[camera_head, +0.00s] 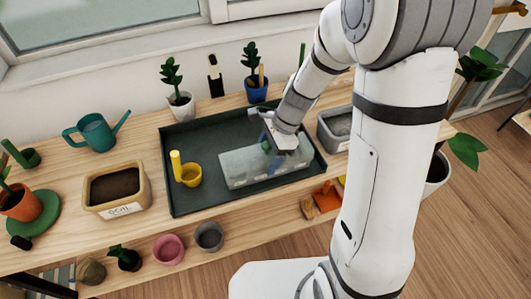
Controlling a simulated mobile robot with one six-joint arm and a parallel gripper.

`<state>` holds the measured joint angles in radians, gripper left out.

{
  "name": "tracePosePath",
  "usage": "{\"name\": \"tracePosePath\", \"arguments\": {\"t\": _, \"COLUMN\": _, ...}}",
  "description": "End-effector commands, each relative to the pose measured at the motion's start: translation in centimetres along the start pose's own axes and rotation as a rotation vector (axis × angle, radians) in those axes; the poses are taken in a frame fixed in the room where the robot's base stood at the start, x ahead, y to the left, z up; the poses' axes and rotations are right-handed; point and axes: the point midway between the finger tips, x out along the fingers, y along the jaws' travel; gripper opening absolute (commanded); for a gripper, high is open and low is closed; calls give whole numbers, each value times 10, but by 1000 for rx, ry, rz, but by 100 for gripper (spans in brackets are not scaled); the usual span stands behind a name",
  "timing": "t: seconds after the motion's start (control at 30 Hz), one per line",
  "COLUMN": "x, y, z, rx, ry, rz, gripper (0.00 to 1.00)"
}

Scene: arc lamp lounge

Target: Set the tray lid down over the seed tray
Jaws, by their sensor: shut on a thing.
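The tray lid (240,163) is a pale, see-through, box-shaped cover over the right half of a large dark green work tray (188,135). My gripper (274,146) reaches down to the lid's top from the back right and is shut on it; the fingertips are small and partly hidden. The lid looks about level and sits low. I cannot tell whether its lower edge touches anything. Pale and dark shapes show faintly through its lower front wall; the seed tray is not clearly visible there.
In the work tray, a yellow pot (190,175) stands left of the lid. A grey bin (336,133) is close on the right. Potted plants (181,101) line the back. A soil box (114,191) and a teal watering can (96,134) stand left.

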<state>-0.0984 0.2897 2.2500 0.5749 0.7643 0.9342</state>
Motion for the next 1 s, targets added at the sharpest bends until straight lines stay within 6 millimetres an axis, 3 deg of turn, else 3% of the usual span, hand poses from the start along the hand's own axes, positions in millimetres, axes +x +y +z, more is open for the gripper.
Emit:
{"name": "tracePosePath", "arguments": {"t": 0.13, "x": 0, "y": 0, "z": 0, "rx": 0, "ry": 0, "rz": 0, "gripper": 44}}
{"name": "tracePosePath", "arguments": {"t": 0.17, "x": 0, "y": 0, "z": 0, "rx": 0, "ry": 0, "rz": 0, "gripper": 70}}
{"name": "tracePosePath", "arguments": {"t": 0.47, "x": 0, "y": 0, "z": 0, "rx": 0, "ry": 0, "rz": 0, "gripper": 94}}
{"name": "tracePosePath", "arguments": {"t": 0.77, "x": -5, "y": 0, "z": 0, "rx": 0, "ry": 1, "rz": -2, "gripper": 94}}
{"name": "tracePosePath", "arguments": {"t": 1.0, "x": -43, "y": 0, "z": 0, "rx": 1, "ry": 1, "rz": -6, "gripper": 94}}
